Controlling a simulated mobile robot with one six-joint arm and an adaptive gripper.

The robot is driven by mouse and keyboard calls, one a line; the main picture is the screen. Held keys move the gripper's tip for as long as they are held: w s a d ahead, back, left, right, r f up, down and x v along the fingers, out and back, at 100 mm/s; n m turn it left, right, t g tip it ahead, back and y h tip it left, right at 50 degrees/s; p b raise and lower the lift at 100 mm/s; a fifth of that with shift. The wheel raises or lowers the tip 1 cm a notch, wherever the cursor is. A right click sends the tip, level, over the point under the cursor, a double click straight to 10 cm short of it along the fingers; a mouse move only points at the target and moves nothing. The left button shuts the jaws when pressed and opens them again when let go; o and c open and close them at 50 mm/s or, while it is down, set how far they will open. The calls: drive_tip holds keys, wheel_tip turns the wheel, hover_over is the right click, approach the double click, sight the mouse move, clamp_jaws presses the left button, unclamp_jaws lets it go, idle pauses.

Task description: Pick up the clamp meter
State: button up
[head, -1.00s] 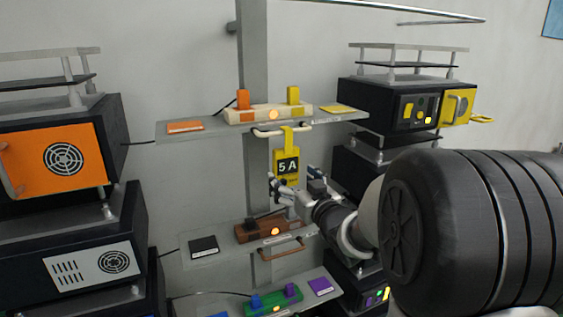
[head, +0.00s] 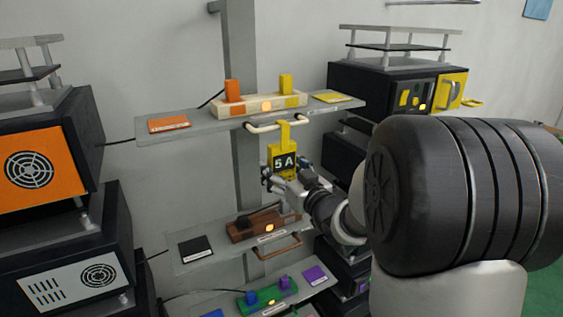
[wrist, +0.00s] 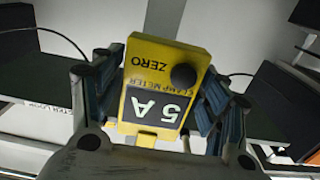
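The clamp meter (head: 285,161) is a yellow device with a black label reading "5 A". It hangs by its yellow hook from a pale rail under the upper shelf. In the wrist view the clamp meter (wrist: 166,79) appears upside down, with "ZERO" and a round dark knob. My gripper (head: 284,180) is at the meter's lower part. In the wrist view my gripper (wrist: 158,100) has one blue-padded finger on each side of the meter. Narrow gaps seem to show beside its body, so the fingers look open around it. Firm contact is not visible.
The upper shelf (head: 200,123) holds a cream block with orange and yellow levers. A lower shelf (head: 222,253) with a brown lever fixture (head: 255,228) lies just below my gripper. Black equipment stacks stand left (head: 60,230) and right (head: 370,92).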

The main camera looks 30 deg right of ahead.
drive_tip(key=shift+s, duration=0.1)
drive_tip(key=c, duration=0.8)
drive_tip(key=shift+r, duration=0.1)
drive_tip(key=shift+c, duration=0.9)
